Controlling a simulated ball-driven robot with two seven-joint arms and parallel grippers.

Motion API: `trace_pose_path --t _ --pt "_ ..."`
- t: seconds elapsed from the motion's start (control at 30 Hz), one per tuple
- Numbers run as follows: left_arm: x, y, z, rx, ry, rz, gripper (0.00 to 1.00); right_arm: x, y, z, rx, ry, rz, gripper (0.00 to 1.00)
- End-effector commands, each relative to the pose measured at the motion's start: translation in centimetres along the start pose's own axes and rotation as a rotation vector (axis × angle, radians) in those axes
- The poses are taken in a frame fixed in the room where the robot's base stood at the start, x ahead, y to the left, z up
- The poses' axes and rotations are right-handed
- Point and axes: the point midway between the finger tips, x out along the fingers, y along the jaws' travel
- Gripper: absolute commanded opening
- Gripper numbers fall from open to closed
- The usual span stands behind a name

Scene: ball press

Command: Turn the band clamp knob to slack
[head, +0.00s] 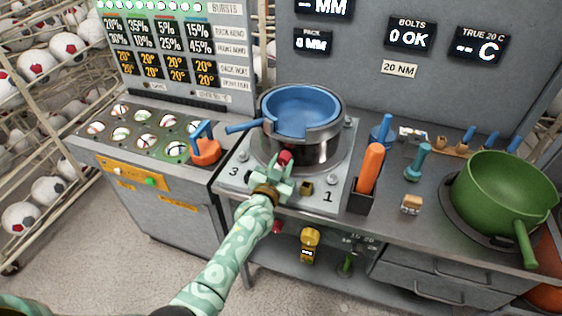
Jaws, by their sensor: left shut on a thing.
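The press (322,142) stands on a pale square plate (338,178) on the bench, with a blue pan-shaped ring (302,108) on its metal band. A small red knob (285,157) sits at the front of the band and looks like the band clamp knob. My left gripper (283,170), pale green at the end of a patterned sleeve, reaches it from the front and is shut on it. The fingers hide the knob's lower part, so its turn position cannot be read. My right gripper is not in view.
An orange-handled tool (370,168) stands in a dark holder right of the plate. A green pot (500,195) is at the far right. A yellow device (309,243) hangs below the bench edge.

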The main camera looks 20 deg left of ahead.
Motion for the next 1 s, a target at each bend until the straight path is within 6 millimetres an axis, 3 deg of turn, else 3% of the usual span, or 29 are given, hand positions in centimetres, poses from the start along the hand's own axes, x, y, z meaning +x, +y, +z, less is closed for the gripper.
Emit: trace_pose_path --t 0.4,1.0 --pt "0.0 0.0 0.0 -0.394 -0.002 0.001 0.07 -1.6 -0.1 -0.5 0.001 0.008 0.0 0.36" --pt "-0.1 0.0 0.1 -0.893 -0.003 0.0 0.07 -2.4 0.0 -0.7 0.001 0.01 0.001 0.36"
